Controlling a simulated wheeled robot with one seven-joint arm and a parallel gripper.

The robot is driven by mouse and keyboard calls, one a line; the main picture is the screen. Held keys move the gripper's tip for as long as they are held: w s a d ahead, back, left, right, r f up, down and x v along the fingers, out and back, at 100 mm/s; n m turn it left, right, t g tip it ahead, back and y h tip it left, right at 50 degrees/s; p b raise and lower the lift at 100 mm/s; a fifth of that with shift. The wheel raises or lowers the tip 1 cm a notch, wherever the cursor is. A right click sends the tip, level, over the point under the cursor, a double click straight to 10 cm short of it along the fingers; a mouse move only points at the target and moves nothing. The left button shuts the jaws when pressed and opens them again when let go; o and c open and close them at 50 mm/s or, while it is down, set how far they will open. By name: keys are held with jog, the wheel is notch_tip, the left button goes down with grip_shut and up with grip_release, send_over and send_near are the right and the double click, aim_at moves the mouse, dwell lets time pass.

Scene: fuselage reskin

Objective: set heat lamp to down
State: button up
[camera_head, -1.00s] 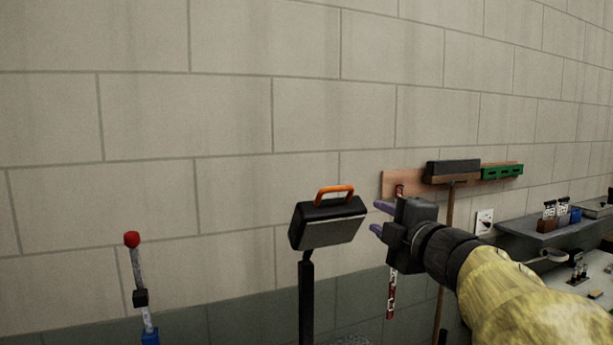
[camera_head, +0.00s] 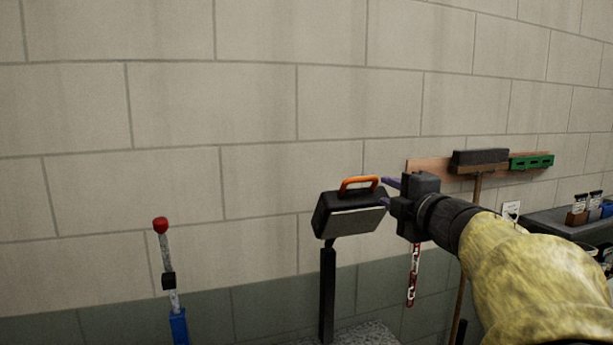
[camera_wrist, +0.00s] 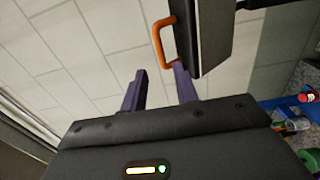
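The heat lamp (camera_head: 349,213) is a black box head with a pale front panel, tilted on a black post. An orange handle (camera_head: 358,183) stands on its top. My gripper (camera_head: 387,191) is at the right side of the lamp head, its purple fingers pointing left toward the handle. In the wrist view the fingers (camera_wrist: 159,88) are apart with nothing between them. The orange handle (camera_wrist: 161,43) is just beyond the right fingertip, next to the lamp head (camera_wrist: 212,35). I cannot tell whether that finger touches the lamp.
A lever with a red knob (camera_head: 160,226) stands at the left. A broom (camera_head: 478,158) and a green level (camera_head: 531,162) hang on a wall rack behind my arm. A red and white chain (camera_head: 413,275) hangs below. A dark shelf (camera_head: 548,224) with small items is at the right.

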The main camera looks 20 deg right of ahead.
aim_at(364, 180)
jog(key=w+p, duration=0.2)
jog(key=w, duration=0.9)
jog(key=shift+a, duration=0.2)
jog(key=shift+c, duration=0.2)
grip_shut()
